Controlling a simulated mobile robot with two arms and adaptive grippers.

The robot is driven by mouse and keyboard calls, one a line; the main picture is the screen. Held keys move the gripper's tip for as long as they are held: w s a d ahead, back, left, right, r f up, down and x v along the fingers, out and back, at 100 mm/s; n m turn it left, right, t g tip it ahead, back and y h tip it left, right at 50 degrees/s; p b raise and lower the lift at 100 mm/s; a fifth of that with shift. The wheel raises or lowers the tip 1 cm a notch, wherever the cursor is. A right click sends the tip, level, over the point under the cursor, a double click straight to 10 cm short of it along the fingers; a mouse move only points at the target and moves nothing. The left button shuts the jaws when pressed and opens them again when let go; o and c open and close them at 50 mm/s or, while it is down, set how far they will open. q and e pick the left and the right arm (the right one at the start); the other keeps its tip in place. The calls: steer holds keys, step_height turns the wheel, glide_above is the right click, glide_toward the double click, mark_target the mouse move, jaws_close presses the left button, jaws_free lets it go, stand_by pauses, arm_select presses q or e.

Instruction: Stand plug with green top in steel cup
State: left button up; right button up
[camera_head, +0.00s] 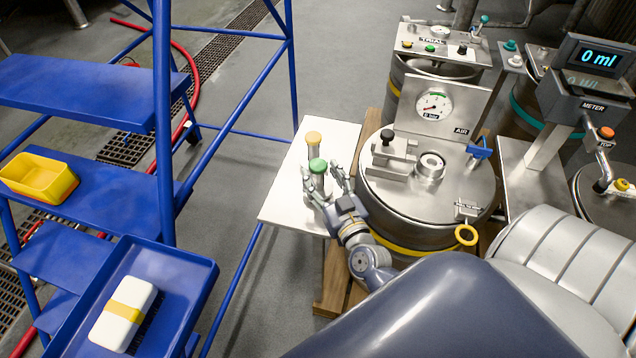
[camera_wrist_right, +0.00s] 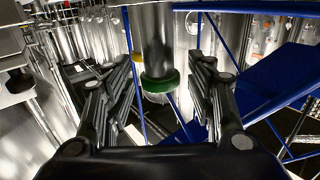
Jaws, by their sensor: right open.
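The plug with the green top (camera_head: 317,165) stands upright on a white side plate, its grey body below the green cap. My right gripper (camera_head: 322,175) is open, with one finger on each side of this plug. In the right wrist view the green top (camera_wrist_right: 160,81) and grey body appear upside down between the spread fingers (camera_wrist_right: 156,72); I see gaps on both sides. A small round steel cup (camera_head: 430,166) sits on the lid of the steel drum, right of the gripper. My left gripper is out of view.
A clamp block (camera_head: 389,160) and a gauge panel (camera_head: 437,105) flank the cup. A blue rack (camera_head: 140,200) stands at left.

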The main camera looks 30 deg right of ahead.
steer(key=w, duration=0.3)
steer(key=shift+w+d, duration=0.1)
steer(key=shift+d, duration=0.25)
jaws_close()
